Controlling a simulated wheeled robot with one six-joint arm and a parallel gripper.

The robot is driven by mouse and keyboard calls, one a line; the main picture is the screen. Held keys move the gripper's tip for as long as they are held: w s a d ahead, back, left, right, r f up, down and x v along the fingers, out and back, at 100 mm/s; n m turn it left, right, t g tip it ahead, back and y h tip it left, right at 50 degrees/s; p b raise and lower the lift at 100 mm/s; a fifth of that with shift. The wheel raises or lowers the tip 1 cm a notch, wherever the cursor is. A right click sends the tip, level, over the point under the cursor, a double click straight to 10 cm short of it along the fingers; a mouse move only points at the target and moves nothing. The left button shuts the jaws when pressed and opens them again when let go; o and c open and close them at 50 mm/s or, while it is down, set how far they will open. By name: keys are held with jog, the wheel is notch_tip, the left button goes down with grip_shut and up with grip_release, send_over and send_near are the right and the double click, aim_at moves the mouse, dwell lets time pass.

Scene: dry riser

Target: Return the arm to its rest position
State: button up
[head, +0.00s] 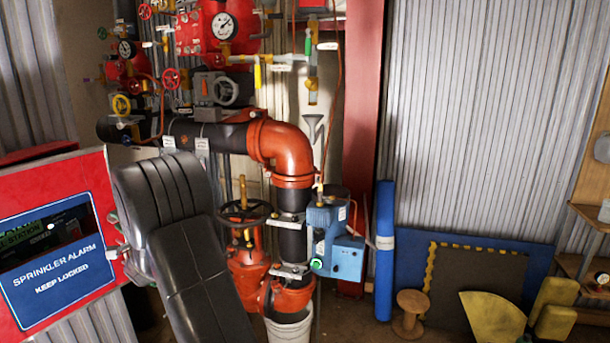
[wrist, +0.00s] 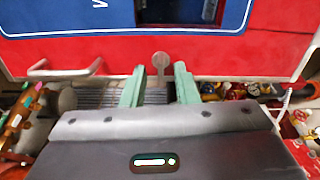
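My gripper shows in the wrist view (wrist: 159,84) as two green fingers set apart, with nothing held between them. A round grey knob (wrist: 161,62) on the red cabinet's lower edge appears just beyond the gap. In the head view, my dark arm bends in front of the pipes and most of the gripper is hidden behind it. The red cabinet (head: 50,172), with a blue "SPRINKLER ALARM KEEP LOCKED" panel (head: 60,262), stands left of the arm, close to the gripper; I cannot tell whether they touch. The cabinet also fills the top of the wrist view (wrist: 230,55).
An orange pipe elbow (head: 280,148), a handwheel valve (head: 243,215) and a blue box (head: 340,250) stand behind and right of the arm. Red valves and gauges (head: 208,28) are above. A white bucket (head: 290,328) is below. A wooden spool (head: 410,310) stands on the floor.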

jog(key=n+b, duration=0.4)
jog(key=n, duration=0.4)
jog(key=n+b, duration=0.4)
jog(key=n, duration=0.4)
jog(key=shift+s+r+n, duration=0.15)
jog(key=shift+s+n, duration=0.05)
jog(key=shift+n, duration=0.1)
